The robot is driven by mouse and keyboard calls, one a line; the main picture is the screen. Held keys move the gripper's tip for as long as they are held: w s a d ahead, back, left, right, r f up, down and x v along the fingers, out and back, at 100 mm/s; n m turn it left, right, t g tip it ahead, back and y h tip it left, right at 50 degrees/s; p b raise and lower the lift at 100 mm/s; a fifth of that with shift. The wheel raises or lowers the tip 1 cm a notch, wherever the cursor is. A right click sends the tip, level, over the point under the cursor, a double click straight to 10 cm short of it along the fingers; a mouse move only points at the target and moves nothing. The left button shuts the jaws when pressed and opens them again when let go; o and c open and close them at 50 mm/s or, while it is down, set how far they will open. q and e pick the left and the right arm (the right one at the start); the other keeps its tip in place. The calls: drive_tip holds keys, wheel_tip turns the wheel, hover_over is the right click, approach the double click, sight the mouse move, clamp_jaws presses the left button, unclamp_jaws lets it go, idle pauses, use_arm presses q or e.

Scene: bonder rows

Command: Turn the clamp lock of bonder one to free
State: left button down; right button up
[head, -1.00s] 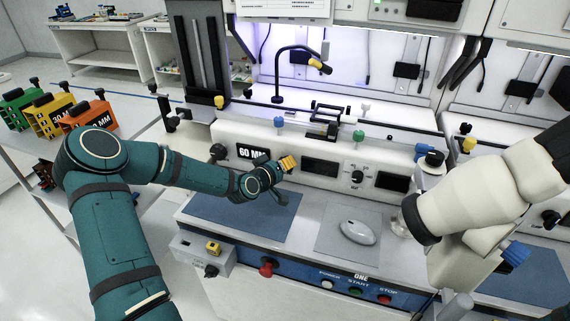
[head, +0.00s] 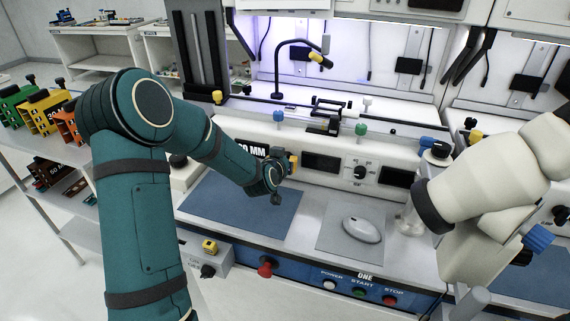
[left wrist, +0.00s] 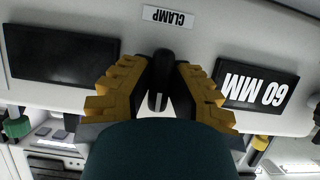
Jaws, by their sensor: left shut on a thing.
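Bonder one (head: 320,135) is the white machine at centre, marked ONE on its blue front panel. My left gripper (head: 294,162) is at its front face, between the 60 MM sign and a dark display. In the left wrist view my left gripper (left wrist: 160,92) has its yellow ridged fingers on both sides of the black clamp lock lever (left wrist: 160,72), shut on it. A CLAMP label (left wrist: 169,17) sits by the lever, upside down in that view. The lever is hidden in the head view.
A blue mat (head: 245,208) and a grey pad with a white mouse-like object (head: 362,230) lie on the bench. A red knob (head: 265,266) and several buttons sit on the front panel. Coloured blocks (head: 40,112) stand on the left shelf.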

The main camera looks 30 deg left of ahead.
idle(0.6)
use_arm(q)
drive_tip(key=c, duration=0.9)
unclamp_jaws()
drive_tip(key=shift+w, duration=0.1)
drive_tip(key=v, duration=1.2)
drive_tip(key=shift+d+f, duration=0.1)
